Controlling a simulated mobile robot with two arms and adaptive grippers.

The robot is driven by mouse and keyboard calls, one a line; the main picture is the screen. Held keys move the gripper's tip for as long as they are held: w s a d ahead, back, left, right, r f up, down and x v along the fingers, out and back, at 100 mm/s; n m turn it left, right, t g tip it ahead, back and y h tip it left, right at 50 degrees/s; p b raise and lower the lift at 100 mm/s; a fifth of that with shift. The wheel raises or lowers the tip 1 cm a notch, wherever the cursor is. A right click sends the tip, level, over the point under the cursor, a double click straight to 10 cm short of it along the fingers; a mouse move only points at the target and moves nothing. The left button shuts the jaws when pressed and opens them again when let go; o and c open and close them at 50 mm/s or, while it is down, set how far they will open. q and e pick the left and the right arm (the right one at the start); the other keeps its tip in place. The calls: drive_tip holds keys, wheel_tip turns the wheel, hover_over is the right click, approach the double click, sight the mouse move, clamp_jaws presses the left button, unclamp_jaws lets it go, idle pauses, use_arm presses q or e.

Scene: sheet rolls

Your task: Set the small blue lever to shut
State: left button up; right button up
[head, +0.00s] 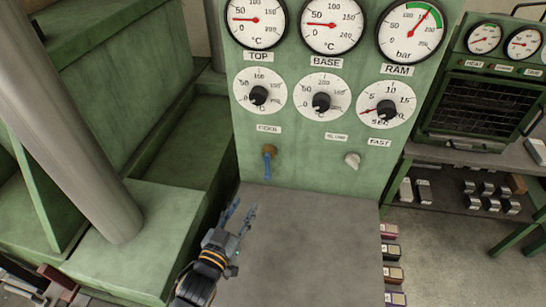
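The small blue lever (267,167) is on the green panel (310,165), below a small label at the left. It hangs downward from a brown round base. A pale grey knob (352,160) sits to its right under the FAST label. My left gripper (240,212) is below and a little left of the lever, over the grey shelf, apart from the lever. Its two fingers are spread with nothing between them. My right gripper is not in view.
Gauges and dials labelled TOP, BASE and RAM (386,111) fill the upper panel. A grey bare shelf (300,250) lies in front of it. A large grey column (65,130) stands at the left. An oven-like box (480,105) is at the right.

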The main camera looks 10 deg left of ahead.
use_arm(q)
drive_tip(key=w, duration=0.1)
drive_tip(key=p, duration=0.2)
approach(267, 168)
drive_tip(key=w, duration=0.5)
drive_tip(key=w+d+p, duration=0.1)
drive_tip(key=w, duration=0.2)
drive_tip(key=shift+d+f, duration=0.1)
drive_tip(key=shift+w+d, duration=0.1)
drive_tip(key=shift+w, duration=0.35)
drive_tip(key=shift+f, duration=0.1)
clamp_jaws()
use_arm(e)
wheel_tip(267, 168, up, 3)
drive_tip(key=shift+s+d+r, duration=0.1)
